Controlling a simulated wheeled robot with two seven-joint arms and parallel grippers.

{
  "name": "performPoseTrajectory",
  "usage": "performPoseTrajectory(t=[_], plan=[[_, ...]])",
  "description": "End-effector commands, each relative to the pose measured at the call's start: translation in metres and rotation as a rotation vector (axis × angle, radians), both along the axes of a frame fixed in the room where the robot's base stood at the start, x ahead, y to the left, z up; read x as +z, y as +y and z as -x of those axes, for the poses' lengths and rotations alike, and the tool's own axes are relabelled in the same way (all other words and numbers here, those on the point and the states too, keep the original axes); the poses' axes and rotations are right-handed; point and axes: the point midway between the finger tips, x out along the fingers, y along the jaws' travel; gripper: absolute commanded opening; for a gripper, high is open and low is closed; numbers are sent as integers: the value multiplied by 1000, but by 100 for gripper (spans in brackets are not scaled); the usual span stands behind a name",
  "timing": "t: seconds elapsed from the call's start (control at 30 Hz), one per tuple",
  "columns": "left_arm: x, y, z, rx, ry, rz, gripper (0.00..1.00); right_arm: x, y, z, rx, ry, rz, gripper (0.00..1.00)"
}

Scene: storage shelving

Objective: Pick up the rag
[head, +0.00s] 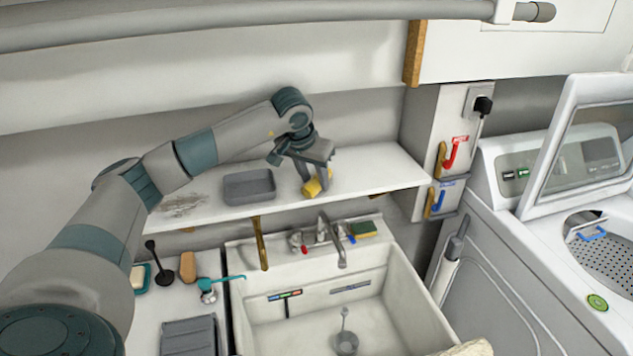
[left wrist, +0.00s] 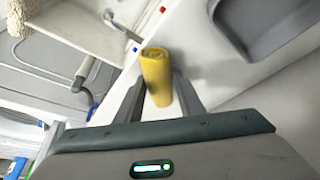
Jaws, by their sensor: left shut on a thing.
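The rag is a yellow roll (head: 312,187) at the white shelf above the sink in the head view. It also shows in the left wrist view as a yellow roll (left wrist: 156,75) between the fingers. My left gripper (head: 313,187) reaches down over the shelf and is shut on the rag, with a finger on each side. I cannot tell whether the rag still touches the shelf. My right gripper is in neither view.
A grey tray (head: 249,187) stands on the shelf (head: 370,176) just left of the rag. A sink (head: 314,290) with a faucet (head: 332,240) lies below. A washing machine (head: 590,190) with raised lid stands at right. The shelf's right part is clear.

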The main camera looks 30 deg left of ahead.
Motion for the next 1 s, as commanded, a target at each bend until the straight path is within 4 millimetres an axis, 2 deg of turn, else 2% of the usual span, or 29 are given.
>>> performPoseTrajectory(t=[0.37, 0.67, 1.0], plan=[[6, 0, -1, 0, -2, 0, 13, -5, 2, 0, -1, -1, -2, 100], [38, 0, -1, 0, -6, 0, 13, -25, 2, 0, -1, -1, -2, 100], [78, -66, -16, -4, -4, 1, 13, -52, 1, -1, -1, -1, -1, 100]])
